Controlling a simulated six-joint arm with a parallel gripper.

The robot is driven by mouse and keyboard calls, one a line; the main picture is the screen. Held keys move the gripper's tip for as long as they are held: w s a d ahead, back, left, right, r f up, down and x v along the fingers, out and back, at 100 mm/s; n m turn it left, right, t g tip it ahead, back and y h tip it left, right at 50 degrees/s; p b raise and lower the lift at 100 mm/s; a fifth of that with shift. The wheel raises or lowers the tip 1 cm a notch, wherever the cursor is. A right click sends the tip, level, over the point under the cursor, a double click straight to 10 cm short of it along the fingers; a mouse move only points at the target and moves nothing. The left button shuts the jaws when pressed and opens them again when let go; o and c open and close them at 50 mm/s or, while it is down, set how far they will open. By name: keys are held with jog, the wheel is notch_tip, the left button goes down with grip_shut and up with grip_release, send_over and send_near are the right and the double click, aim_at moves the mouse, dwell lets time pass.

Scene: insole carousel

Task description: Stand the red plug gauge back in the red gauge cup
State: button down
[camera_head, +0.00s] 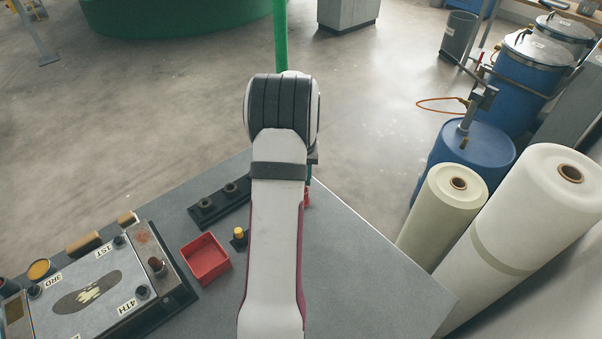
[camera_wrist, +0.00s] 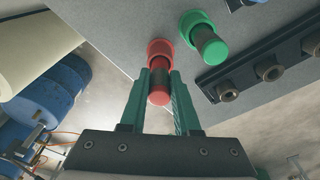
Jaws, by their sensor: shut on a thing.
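The red plug gauge (camera_wrist: 159,96) is between the green fingers of my gripper (camera_wrist: 160,73) in the wrist view, with a red end toward the camera and a dark middle. My gripper is shut on it. The red gauge cup (camera_wrist: 159,46) is directly beyond the gauge, which overlaps it in the picture; I cannot tell how deep the gauge sits in it or whether they touch. In the head view my arm hides most of this, and only a small red piece (camera_head: 306,198) shows at its right edge, either cup or gauge.
A green plug gauge (camera_wrist: 210,46) stands in a green cup (camera_wrist: 192,22) close beside the red cup. A dark rail with sockets (camera_wrist: 262,80) lies beyond it. In the head view, a red tray (camera_head: 205,259) and the insole fixture (camera_head: 90,290) are left; the table (camera_head: 370,270) is clear at right.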

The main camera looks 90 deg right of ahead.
jog(key=shift+f, duration=0.65)
jog(key=c, duration=0.6)
grip_release()
jog(key=shift+o, duration=0.2)
notch_tip(320, 180, up, 16)
jog(key=a, duration=0.2)
jog(key=shift+f, duration=0.15)
